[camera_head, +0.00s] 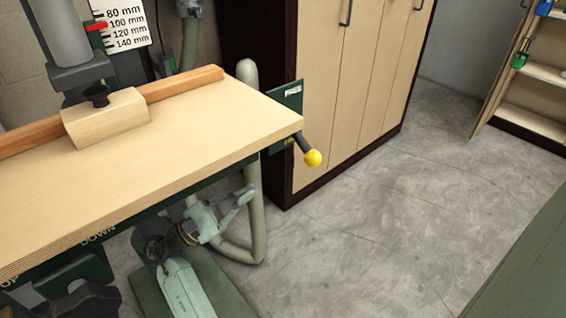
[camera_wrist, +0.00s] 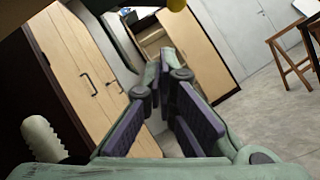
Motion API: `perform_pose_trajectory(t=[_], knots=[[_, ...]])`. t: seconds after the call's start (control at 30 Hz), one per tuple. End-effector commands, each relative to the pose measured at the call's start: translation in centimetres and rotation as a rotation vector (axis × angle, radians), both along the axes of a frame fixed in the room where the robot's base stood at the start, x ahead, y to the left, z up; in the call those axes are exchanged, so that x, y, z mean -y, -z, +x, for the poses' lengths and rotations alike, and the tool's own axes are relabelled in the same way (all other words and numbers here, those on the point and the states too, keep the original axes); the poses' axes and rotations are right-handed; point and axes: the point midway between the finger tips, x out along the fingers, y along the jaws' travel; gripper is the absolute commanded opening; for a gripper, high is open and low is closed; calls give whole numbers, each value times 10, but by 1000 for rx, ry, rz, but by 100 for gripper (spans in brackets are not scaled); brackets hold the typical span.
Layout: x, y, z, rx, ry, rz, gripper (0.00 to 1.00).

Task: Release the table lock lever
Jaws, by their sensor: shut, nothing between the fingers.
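The lock lever is a short dark rod with a yellow knob (camera_head: 312,158), sticking out past the right end of the machine's wooden table (camera_head: 190,150). Part of the yellow knob (camera_wrist: 176,4) also shows at the top edge of the wrist view. My gripper (camera_head: 246,192) is below the table's front edge, to the left of and lower than the knob in the head view. It is pale green with dark pads, shut and empty, and apart from the lever. In the wrist view its fingertips (camera_wrist: 162,60) point toward the cabinets, below the knob.
A grey hose (camera_head: 257,215) hangs close behind my gripper. A green plate (camera_head: 286,100) sits at the table's right end. A wooden fence (camera_head: 180,84) and block (camera_head: 105,120) lie on the table. Tall cabinets (camera_head: 350,90) stand behind; the floor (camera_head: 400,220) at right is clear.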

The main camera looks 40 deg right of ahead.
Motion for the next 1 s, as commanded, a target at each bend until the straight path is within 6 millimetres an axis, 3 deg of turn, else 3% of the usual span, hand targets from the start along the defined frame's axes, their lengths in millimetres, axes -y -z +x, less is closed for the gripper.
perform_pose_trajectory(t=[0.17, 0.57, 0.8, 1.0], knots=[[15, -10, -5, 1, 4, 0, 0], [85, -50, -24, 1, 5, 0, 0], [93, -76, -39, 3, 0, 1, 0], [94, -80, -43, 1, -1, 1, 0]])
